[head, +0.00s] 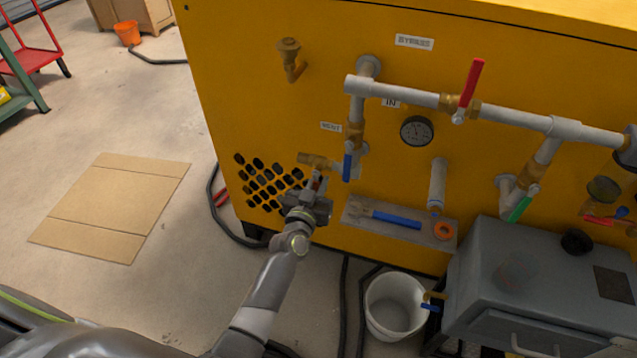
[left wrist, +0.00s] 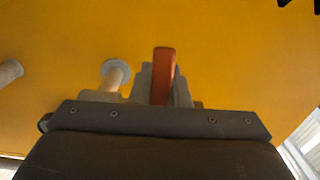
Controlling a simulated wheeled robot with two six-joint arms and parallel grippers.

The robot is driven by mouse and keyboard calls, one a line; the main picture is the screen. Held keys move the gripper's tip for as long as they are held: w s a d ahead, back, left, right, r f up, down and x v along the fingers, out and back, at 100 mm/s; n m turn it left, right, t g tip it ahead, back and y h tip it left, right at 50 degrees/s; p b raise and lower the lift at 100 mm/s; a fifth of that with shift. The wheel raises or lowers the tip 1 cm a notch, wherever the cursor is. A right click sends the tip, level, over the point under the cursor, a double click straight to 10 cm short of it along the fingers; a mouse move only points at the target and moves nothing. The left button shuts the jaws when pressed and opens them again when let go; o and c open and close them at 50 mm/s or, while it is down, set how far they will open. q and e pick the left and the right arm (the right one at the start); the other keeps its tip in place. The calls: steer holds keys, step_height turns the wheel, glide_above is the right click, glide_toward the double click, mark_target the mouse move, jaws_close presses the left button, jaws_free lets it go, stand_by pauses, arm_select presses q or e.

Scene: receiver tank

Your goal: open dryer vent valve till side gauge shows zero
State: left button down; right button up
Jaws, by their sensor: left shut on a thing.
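The vent valve is a small brass valve (head: 314,161) on the yellow dryer, below and left of a small white label that is hard to read. My left gripper (head: 317,188) is at this valve and shut on its red-orange handle (left wrist: 163,75), which stands between the fingers in the left wrist view. In the head view the gripper hides most of the handle. The round dark-faced gauge (head: 417,131) is on the panel to the right; its needle is too small to read surely. My right gripper is not in view.
Pipes carry a red lever (head: 471,84), a blue lever (head: 347,167) close right of my gripper, and a green lever (head: 523,204). A shelf (head: 441,236) holds a blue-handled tool. A white bucket (head: 394,306) and a grey box (head: 545,275) stand below right. Flat cardboard (head: 112,205) lies left.

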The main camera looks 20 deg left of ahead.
arm_select(q)
steer(key=shift+a, duration=0.1)
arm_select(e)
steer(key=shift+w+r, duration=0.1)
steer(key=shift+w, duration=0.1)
arm_select(q)
steer(key=shift+a+m, duration=0.2)
steer(key=shift+m, duration=0.5)
steer(key=a+m, duration=0.1)
steer(key=m, duration=0.1)
steer(key=a+r+m+p, duration=0.1)
steer(key=m, duration=0.2)
steer(key=shift+w+a+m, duration=0.1)
steer(key=shift+a+m, duration=0.05)
steer(key=shift+m, duration=0.15)
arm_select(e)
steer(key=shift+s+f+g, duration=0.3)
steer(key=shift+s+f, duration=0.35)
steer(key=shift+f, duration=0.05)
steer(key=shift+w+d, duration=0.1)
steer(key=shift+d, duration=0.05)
arm_select(q)
steer(key=c, duration=1.4)
jaws_free()
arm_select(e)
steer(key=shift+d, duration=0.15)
